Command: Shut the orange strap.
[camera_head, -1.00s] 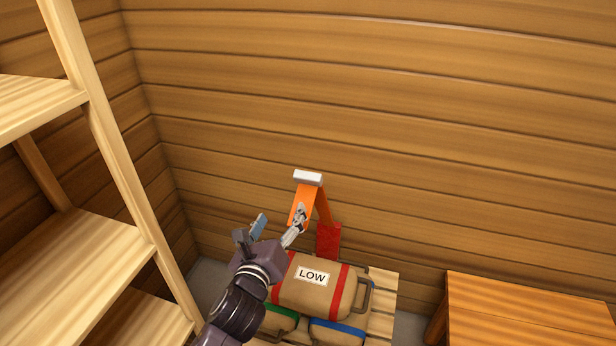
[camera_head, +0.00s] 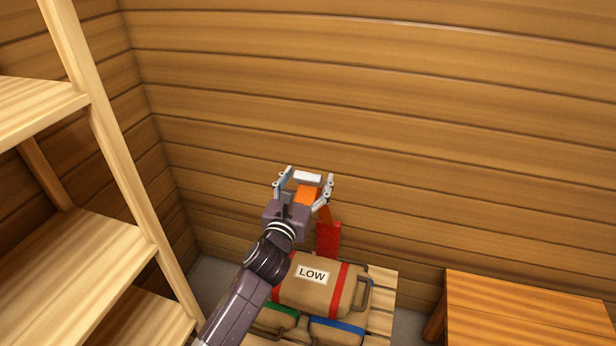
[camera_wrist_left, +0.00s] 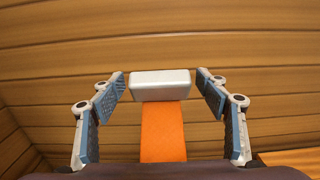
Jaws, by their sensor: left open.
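The orange strap (camera_head: 308,195) stands up from behind the bags, with a white bar (camera_head: 307,177) across its top end. A red part (camera_head: 328,240) shows at its lower end. My left gripper (camera_head: 304,182) is open, with one finger on each side of the strap's top end. In the left wrist view the white bar (camera_wrist_left: 160,84) lies between the fingertips, with a gap on both sides, and the orange strap (camera_wrist_left: 163,132) runs down toward the palm. My left wrist hides part of the strap in the head view. My right gripper is not in view.
A brown bag labelled LOW (camera_head: 312,275) with red bands lies on bags with green and blue bands, on a wooden pallet (camera_head: 381,305). Wooden shelves (camera_head: 75,250) stand at left, a wooden table (camera_head: 530,305) at right. The plank wall (camera_head: 420,150) is behind.

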